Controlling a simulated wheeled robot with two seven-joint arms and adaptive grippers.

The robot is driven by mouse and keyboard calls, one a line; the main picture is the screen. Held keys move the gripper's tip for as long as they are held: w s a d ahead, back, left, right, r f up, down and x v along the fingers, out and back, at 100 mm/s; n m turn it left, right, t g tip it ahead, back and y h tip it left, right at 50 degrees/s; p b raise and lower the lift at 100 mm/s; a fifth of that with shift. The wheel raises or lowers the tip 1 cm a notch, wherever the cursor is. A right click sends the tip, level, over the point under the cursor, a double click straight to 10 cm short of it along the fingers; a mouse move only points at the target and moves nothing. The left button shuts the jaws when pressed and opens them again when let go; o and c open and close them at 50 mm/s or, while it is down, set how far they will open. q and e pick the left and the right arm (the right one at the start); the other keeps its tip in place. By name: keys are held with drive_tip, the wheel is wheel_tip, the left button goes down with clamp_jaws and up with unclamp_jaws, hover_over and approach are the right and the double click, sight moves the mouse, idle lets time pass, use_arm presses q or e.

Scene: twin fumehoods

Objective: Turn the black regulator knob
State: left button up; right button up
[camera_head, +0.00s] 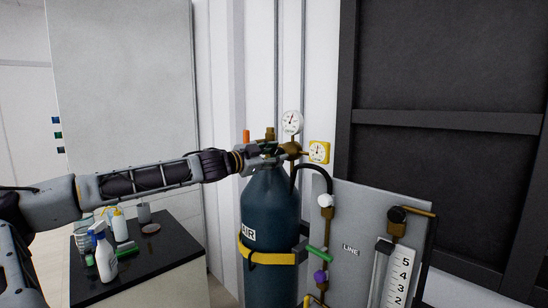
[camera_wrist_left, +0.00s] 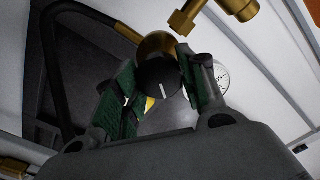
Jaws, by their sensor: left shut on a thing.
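The black regulator knob (camera_wrist_left: 158,78) shows in the left wrist view as a round black face with a white line mark. It sits in front of the round brass regulator body (camera_wrist_left: 154,46). My left gripper (camera_wrist_left: 160,84) has its green-padded fingers on both sides of the knob and is shut on it. In the head view, my left gripper (camera_head: 268,151) is at the top of the dark blue cylinder (camera_head: 270,205), beside the brass regulator (camera_head: 292,149), and hides the knob. My right gripper is not in view.
A white gauge (camera_head: 292,122) and a yellow gauge (camera_head: 319,152) stand close to the gripper. A black hose (camera_head: 318,170) runs down to a grey panel (camera_head: 345,222) with valves and a flowmeter. A black-topped bench (camera_head: 150,250) with bottles is below my left arm.

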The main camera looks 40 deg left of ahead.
use_arm(q)
drive_tip(key=shift+f+n, duration=0.15)
drive_tip(key=shift+n, duration=0.45)
drive_tip(key=o, duration=1)
drive_tip(key=shift+s, duration=0.15)
drive_tip(key=shift+s+a, duration=0.1)
drive_tip(key=shift+s, duration=0.85)
drive_tip(key=s, duration=0.9)
drive_tip(key=shift+s+a, duration=0.4)
